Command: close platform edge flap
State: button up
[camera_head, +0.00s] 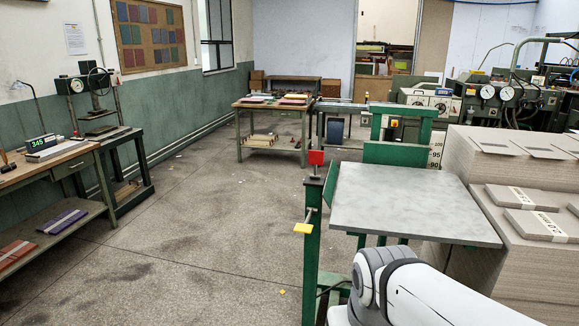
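The platform (415,202) is a flat grey plate on a green frame, right of centre. A green upright panel (398,154) stands along its far edge. I cannot tell for sure which part is the edge flap. My white arm shows at the bottom right, in front of the platform's near side. My gripper is outside the picture.
Tall stacks of greyboard (460,158) stand close along the platform's right side. A workbench (60,160) lines the left wall, and a table (270,105) stands farther back. The floor (200,230) left of the platform is mostly clear.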

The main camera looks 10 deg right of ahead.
aim_at(327, 194)
jog(key=u, duration=0.1)
jog(key=i, duration=1.15)
jog(key=z, duration=0.75)
